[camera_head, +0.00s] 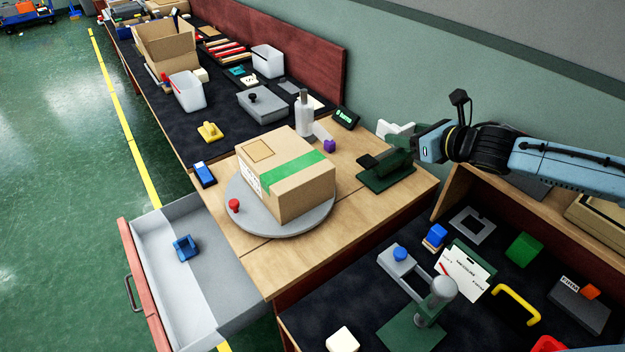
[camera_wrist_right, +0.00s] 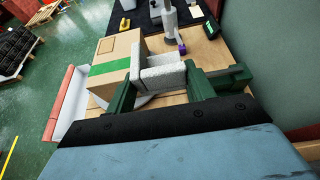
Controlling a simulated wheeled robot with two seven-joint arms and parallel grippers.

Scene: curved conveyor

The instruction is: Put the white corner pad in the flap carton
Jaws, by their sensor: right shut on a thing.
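The white corner pad (camera_wrist_right: 163,78) is an L-shaped, speckled piece between the green fingers of my right gripper (camera_wrist_right: 165,88), which is shut on it. In the head view the pad (camera_head: 394,129) is partly hidden by the right gripper (camera_head: 392,152). The gripper is over the right side of the wooden table, right of the taped box. The flap carton (camera_head: 168,52) is the open brown box with raised flaps at the far upper left, on the dark mat. Its inside is mostly hidden. My left gripper is not in view.
A closed box with green tape (camera_head: 300,172) sits on a grey turntable (camera_head: 240,212). A white spray bottle (camera_head: 304,118) and purple item (camera_head: 330,146) stand behind it. White bins (camera_head: 187,92) and a grey lidded box (camera_head: 262,104) stand near the carton. An open drawer (camera_head: 185,285) juts out front left.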

